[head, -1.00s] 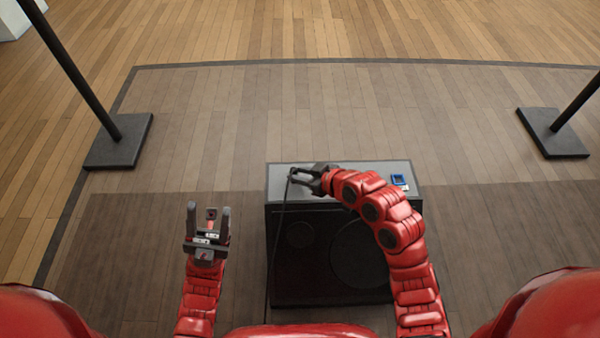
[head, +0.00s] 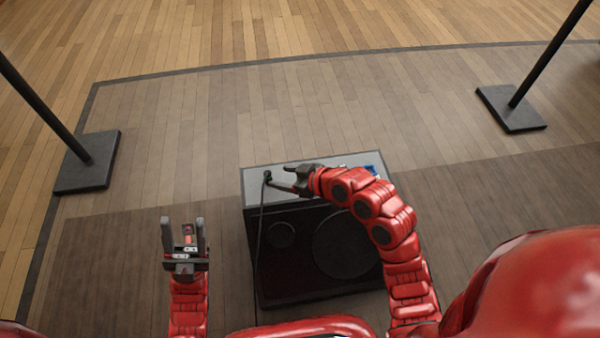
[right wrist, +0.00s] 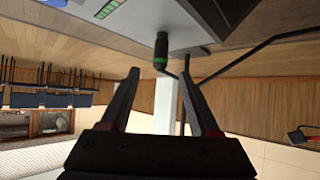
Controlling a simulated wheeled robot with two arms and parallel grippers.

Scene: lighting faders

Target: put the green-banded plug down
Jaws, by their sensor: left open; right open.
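The green-banded plug (right wrist: 160,54) is black with a green ring. In the head view it is a small dark shape (head: 267,176) at the left end of the grey top of a black speaker cabinet (head: 318,252). It appears to stand on that top, with its cable running down over the front edge. My right gripper (right wrist: 159,75) is open. The plug is just beyond its fingertips and free of them. In the head view the right gripper (head: 281,179) is just right of the plug. My left gripper (head: 184,222) is open and empty, left of the cabinet.
A blue item (head: 371,169) lies at the right end of the cabinet top, partly hidden by my right arm. Black stands with flat bases are on the floor at left (head: 87,162) and right (head: 511,108). The floor behind the cabinet is clear.

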